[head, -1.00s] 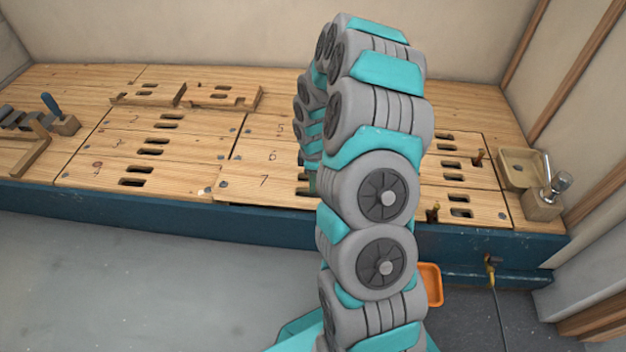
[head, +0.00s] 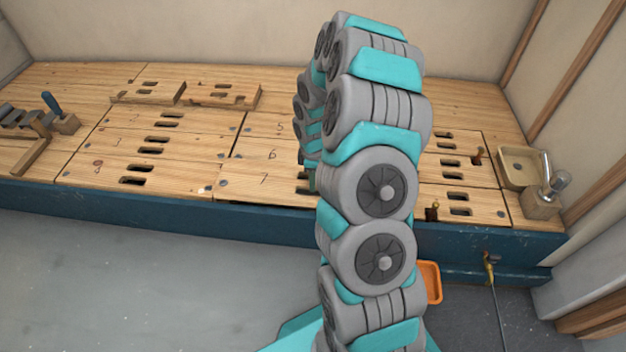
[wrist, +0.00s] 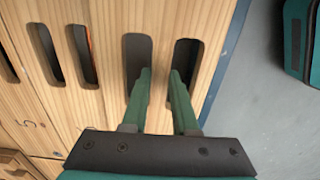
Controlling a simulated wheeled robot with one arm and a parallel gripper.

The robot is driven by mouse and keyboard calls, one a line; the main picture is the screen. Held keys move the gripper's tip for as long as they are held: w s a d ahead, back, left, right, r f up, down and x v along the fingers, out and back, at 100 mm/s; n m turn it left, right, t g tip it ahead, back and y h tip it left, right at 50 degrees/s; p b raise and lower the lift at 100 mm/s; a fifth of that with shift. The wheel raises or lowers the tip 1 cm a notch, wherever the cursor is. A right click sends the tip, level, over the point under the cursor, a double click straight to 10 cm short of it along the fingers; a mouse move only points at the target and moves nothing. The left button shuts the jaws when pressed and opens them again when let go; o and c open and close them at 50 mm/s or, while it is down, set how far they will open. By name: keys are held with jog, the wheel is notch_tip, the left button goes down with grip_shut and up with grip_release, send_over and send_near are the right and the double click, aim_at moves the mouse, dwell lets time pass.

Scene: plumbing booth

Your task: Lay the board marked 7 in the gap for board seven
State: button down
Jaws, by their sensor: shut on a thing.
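The board marked 7 (head: 245,187) lies along the front of the wooden deck, in front of the board marked 6 (head: 250,155). A dark line shows under its front edge, so I cannot tell whether it sits fully flush. My gripper (wrist: 163,75) has one finger in each of the board's two slots, shut on the wooden bar between them. In the head view my arm hides the right part of board 7 and most of my gripper. The gap for board seven is covered by the board and not visible itself.
Two loose slotted boards (head: 222,96) lie on the deck at the back. A blue-handled tool (head: 53,104) is at the left. A beige basin (head: 522,168) and metal tap (head: 558,185) stand at the right. An orange tray (head: 430,282) lies on the floor.

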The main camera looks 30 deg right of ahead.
jog(key=shift+f, duration=1.75)
dwell(0.8)
jog(key=c, duration=0.6)
grip_release()
jog(key=shift+r, duration=0.1)
jog(key=shift+r, duration=3.9)
jog(key=s+a+r+m+p, duration=0.1)
jog(key=s+a+r, duration=0.2)
jog(key=r, duration=0.3)
jog(key=s+a+r+m+p, duration=0.1)
jog(key=s+a+r, duration=0.15)
jog(key=r, duration=0.25)
jog(key=s+a+r+m+p, duration=0.1)
jog(key=s+a+r+m, duration=0.2)
jog(key=s+r, duration=0.3)
jog(key=s+a+r+m+g+p, duration=0.1)
jog(key=s+r, duration=0.5)
jog(key=s, duration=0.6)
jog(key=s+a+r+m+p, duration=0.3)
jog(key=s+a+r+m, duration=0.2)
jog(key=s, duration=0.4)
jog(key=shift+s+a+r+g, duration=0.3)
jog(key=shift+r+g, duration=0.1)
jog(key=shift+r, duration=0.2)
